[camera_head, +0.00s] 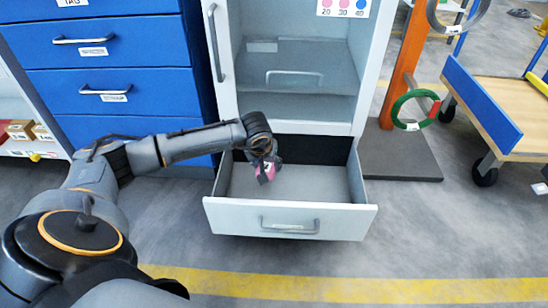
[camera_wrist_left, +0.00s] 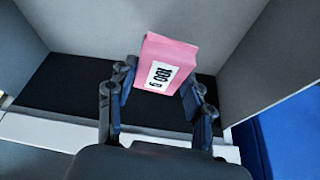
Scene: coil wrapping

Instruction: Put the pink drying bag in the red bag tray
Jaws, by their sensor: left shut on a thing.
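The pink drying bag (camera_wrist_left: 175,52) is a small pink block with a white label reading "180 g" in the left wrist view. My left gripper (camera_wrist_left: 158,88) is shut on it, with a finger on either side. In the head view, the left gripper (camera_head: 266,172) points down over the open bottom drawer (camera_head: 330,218) of a light grey cabinet. A bit of the pink bag (camera_head: 271,171) shows at its fingertips; I cannot tell whether it touches the drawer floor. No red bag tray is visible. My right gripper is not in view.
The cabinet (camera_head: 348,62) rises behind the drawer, with a clear front. A blue drawer unit (camera_head: 145,55) stands left. At right are an orange post (camera_head: 405,65) on a dark base, a green ring (camera_head: 401,112) and a cart (camera_head: 505,105). The floor in front is clear.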

